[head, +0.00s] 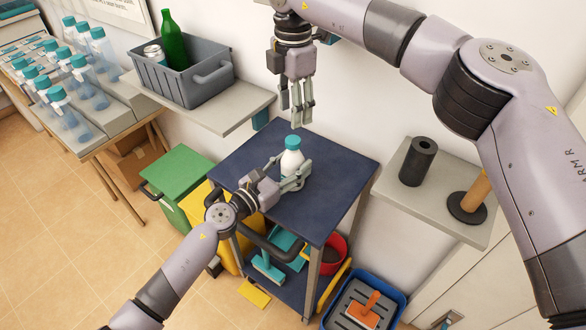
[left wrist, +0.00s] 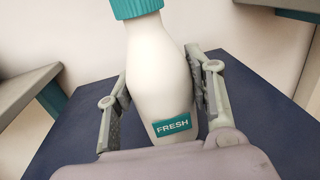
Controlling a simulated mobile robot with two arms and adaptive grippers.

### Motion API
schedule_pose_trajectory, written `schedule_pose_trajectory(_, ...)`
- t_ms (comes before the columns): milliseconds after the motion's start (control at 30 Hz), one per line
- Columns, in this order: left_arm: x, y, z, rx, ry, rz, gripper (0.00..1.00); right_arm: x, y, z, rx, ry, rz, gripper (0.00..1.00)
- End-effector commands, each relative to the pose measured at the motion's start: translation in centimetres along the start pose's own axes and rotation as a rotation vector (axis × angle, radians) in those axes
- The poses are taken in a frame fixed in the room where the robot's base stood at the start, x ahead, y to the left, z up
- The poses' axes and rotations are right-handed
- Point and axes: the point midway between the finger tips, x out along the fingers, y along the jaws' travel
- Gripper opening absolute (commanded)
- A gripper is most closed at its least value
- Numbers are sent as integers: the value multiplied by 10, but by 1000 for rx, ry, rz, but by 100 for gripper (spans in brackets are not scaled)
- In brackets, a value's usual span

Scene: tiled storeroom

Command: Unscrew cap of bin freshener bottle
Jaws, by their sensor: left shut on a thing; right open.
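The bin freshener bottle (head: 291,167) is white with a teal cap (head: 293,142) and stands upright on the dark blue top of a cart (head: 325,195). In the left wrist view the bottle (left wrist: 156,70) shows a teal "FRESH" label, and its ribbed cap (left wrist: 136,8) is cut off by the top edge. My left gripper (head: 296,180) is shut around the bottle's body, one finger on each side. My right gripper (head: 301,112) points down, open and empty, above and apart from the cap.
A grey bin (head: 180,85) with a green bottle (head: 173,40) stands on a shelf at the left. A grey shelf (head: 440,225) at the right holds a black cylinder (head: 418,160). Green (head: 175,180) and yellow bins stand left of the cart. Many teal-capped bottles fill a rack at far left.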

Motion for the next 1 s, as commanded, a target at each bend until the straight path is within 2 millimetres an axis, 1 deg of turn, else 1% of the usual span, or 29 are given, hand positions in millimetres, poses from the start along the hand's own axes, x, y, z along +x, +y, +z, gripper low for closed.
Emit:
schedule_pose_trajectory(67,0,0,0,0,0,0,33,0,0,0,0,0,0,45)
schedule_pose_trajectory(567,0,0,0,0,0,0,0,0,0,0,0,0,0,45)
schedule_pose_trajectory(767,0,0,0,0,0,1,0,0,0,0,37,0,0,45)
schedule_pose_trajectory(867,0,0,0,0,0,1,0,0,0,0,134,1,0,45)
schedule_pose_trajectory(1000,0,0,0,0,0,1,0,0,0,0,345,1,-1,45)
